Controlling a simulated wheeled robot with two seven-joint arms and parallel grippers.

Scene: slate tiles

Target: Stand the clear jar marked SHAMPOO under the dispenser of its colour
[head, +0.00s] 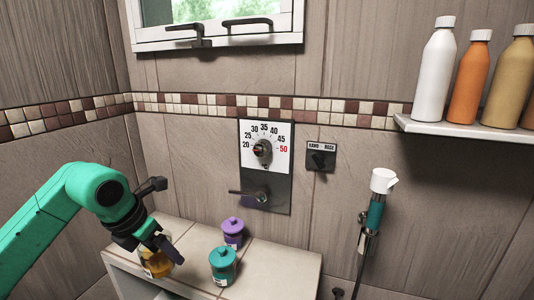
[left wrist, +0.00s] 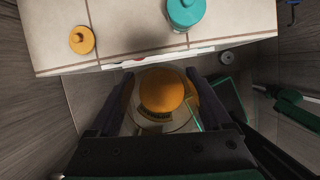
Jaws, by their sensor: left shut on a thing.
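My left gripper (head: 166,250) is shut on a clear jar (head: 157,264) with amber contents, at the left end of the tiled bench. In the left wrist view the two fingers (left wrist: 160,104) stand on either side of the jar, and its round amber inside (left wrist: 160,90) shows between them. A small dark label on it is too small to read. An orange-yellow knobbed lid (left wrist: 82,40) lies apart on the tiles. My right gripper is not in view. No dispenser for the jar can be made out for certain.
A teal jar (head: 222,268) and a purple jar (head: 233,233) stand on the bench (head: 275,268), right of my gripper. A dial panel (head: 264,145) and a hand shower (head: 381,190) are on the wall. A shelf (head: 460,130) at upper right holds several bottles, white, orange and tan.

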